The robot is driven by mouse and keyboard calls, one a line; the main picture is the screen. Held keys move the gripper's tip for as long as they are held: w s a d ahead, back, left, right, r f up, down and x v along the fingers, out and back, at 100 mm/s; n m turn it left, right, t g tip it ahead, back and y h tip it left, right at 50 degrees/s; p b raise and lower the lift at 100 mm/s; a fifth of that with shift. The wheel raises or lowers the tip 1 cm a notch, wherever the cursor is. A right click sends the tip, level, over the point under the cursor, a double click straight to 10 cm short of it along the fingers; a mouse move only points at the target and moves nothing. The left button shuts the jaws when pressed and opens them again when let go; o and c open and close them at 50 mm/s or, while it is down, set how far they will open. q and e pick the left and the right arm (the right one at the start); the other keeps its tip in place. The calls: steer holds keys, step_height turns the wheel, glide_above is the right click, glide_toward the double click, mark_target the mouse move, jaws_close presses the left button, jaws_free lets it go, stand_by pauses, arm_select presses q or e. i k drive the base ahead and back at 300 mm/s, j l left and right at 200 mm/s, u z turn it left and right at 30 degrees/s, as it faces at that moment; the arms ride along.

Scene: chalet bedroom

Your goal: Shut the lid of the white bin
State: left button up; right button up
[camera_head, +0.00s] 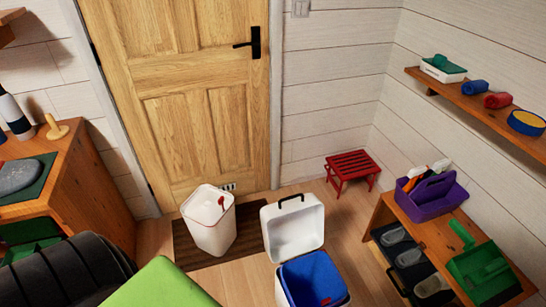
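A white bin (283,293) with a blue inner liner (312,278) stands on the floor at the bottom centre. Its white lid (292,226) is open. The lid stands up at the bin's far side, with a dark handle (291,199) along its top edge. The bin's lower part is cut off by the picture's bottom edge. Neither of my grippers is in view.
A red stool (352,166) stands in the corner. A wooden bench (383,217) is at right, a wooden cabinet (98,200) at left.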

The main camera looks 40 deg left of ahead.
mark_target(292, 226)
steer(key=u, duration=1)
steer(key=i+j+z, duration=0.1)
steer(key=j, duration=0.2)
